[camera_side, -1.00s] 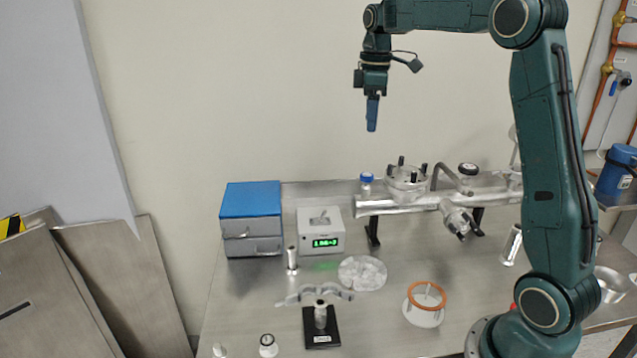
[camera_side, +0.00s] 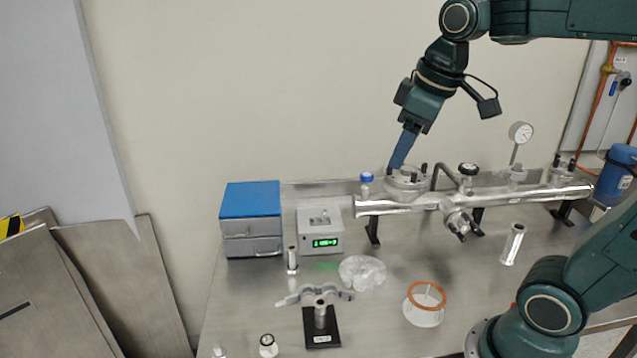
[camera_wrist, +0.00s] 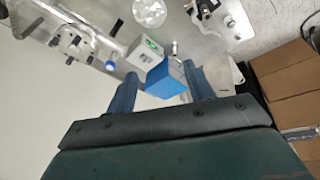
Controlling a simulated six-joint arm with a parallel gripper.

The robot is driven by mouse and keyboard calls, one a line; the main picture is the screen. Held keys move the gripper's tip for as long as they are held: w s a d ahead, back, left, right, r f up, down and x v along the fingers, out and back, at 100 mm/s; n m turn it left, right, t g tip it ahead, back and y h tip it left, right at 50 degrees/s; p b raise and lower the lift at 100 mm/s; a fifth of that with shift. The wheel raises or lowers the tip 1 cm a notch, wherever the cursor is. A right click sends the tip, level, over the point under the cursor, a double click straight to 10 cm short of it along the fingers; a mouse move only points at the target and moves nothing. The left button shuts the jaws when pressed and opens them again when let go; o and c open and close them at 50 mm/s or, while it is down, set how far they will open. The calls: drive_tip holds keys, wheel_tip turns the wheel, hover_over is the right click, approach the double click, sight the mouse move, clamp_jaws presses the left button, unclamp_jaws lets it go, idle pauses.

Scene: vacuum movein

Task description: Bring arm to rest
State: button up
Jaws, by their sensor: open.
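My gripper (camera_side: 399,158) is tilted, with its blue fingers pointing down and to the left. In the side view its fingertips appear just above and behind the flanged port at the left end of the metal vacuum pipe (camera_side: 400,206); whether they touch cannot be told. In the wrist view my gripper (camera_wrist: 160,90) shows two blue fingers set wide apart with nothing held between them. The blue-topped drawer box (camera_wrist: 166,80) appears beyond the gap between the fingers, at a distance.
The bench (camera_side: 250,320) carries a grey box with a green display (camera_side: 320,233), blue-topped drawers (camera_side: 252,215), a clear bag (camera_side: 362,272), an orange-ringed stand (camera_side: 425,303) and a black-based stand (camera_side: 321,328). A gauge (camera_side: 521,132) rises over the pipe. Cardboard boxes (camera_wrist: 288,85) show in the wrist view.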

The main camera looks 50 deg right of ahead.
drive_tip(key=s+a+f+m+t, duration=0.1)
drive_tip(key=s+a+f, duration=0.3)
drive_tip(key=s, duration=0.5)
drive_tip(key=shift+f+m+t+y, duration=0.35)
drive_tip(key=shift+f+m, duration=0.25)
drive_tip(key=shift+f, duration=0.2)
